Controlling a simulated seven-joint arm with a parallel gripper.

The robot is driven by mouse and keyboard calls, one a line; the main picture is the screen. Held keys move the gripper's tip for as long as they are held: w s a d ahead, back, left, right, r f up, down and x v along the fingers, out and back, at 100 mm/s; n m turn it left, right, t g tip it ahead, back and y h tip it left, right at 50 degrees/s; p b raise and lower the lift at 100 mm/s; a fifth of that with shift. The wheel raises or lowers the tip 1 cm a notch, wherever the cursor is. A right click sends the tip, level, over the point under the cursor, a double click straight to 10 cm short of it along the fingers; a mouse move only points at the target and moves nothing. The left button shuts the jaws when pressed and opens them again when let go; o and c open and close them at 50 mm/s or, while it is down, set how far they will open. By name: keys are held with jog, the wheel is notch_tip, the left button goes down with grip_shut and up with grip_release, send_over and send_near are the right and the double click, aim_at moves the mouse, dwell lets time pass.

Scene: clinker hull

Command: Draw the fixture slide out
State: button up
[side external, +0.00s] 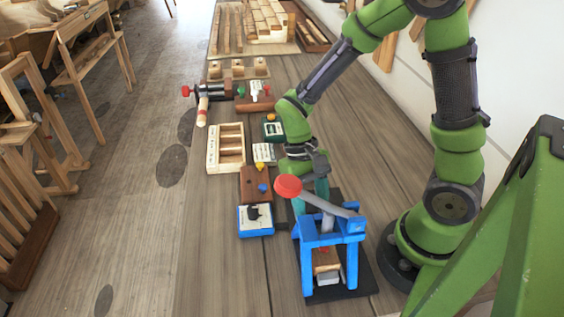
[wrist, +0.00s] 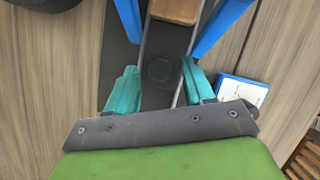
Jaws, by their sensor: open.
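The blue press fixture (side external: 308,262) stands on a dark base plate (side external: 361,281) at the front of the bench. Its grey lever has a red knob (side external: 288,186). The wooden slide block (side external: 326,262) sits inside the blue frame, low down; it also shows at the top edge of the wrist view (wrist: 176,10), between the blue legs and on pale rails. My gripper (side external: 311,197) is behind the frame, partly hidden by the lever. In the wrist view my gripper (wrist: 161,78) has its teal fingers apart, one on each side of the rails, with no block between them.
A blue-edged box (side external: 256,220) stands left of the fixture, and shows at right in the wrist view (wrist: 243,91). A brown wooden block with coloured knobs (side external: 255,184) and a wooden tray (side external: 226,147) lie farther back.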

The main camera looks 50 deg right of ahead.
jog(key=shift+f, duration=0.15)
jog(key=shift+c, duration=0.3)
grip_shut()
jog(key=w+d, duration=0.6)
jog(key=w, duration=0.1)
jog(key=shift+d, duration=0.4)
jog(key=shift+o, duration=0.3)
grip_release()
jog(key=shift+s, duration=0.1)
